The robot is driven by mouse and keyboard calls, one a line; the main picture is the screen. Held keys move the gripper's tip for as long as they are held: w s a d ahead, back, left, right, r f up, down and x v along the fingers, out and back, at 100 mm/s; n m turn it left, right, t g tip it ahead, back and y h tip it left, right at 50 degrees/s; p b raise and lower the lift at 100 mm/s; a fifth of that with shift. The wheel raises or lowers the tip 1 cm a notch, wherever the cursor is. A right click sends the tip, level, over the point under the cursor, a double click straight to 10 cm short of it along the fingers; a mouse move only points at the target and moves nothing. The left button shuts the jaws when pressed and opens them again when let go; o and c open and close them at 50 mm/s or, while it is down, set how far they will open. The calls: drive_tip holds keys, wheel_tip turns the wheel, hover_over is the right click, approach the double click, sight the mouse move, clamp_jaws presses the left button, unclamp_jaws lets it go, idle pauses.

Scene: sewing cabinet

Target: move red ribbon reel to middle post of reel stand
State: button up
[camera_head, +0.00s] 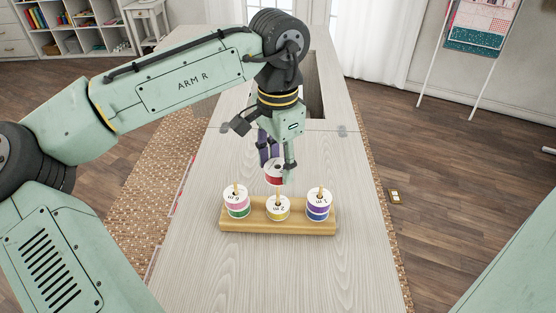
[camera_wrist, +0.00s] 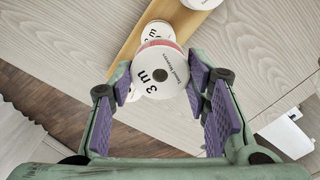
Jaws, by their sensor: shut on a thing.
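The red ribbon reel (camera_head: 273,176) is held in my gripper (camera_head: 276,170), above and slightly behind the middle of the reel stand. In the wrist view the reel (camera_wrist: 160,70) shows its white "3 m" top between the purple pads of my gripper (camera_wrist: 168,95). The wooden reel stand (camera_head: 278,228) has three posts. The left post holds a pink reel (camera_head: 236,204) over a green one. The middle post carries a yellow reel (camera_head: 278,211), and its tip shows above that reel. The right post holds a purple reel (camera_head: 319,202) over a blue one.
The stand sits on a pale wood cabinet top (camera_head: 200,260) with clear room in front and at the sides. Behind my gripper is a rectangular opening (camera_head: 315,90) in the top.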

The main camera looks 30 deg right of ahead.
drive_tip(key=shift+f, duration=0.75)
drive_tip(key=shift+f+b, duration=1)
drive_tip(key=shift+f, duration=0.45)
drive_tip(key=o, duration=1.1)
wheel_tip(320, 180, up, 12)
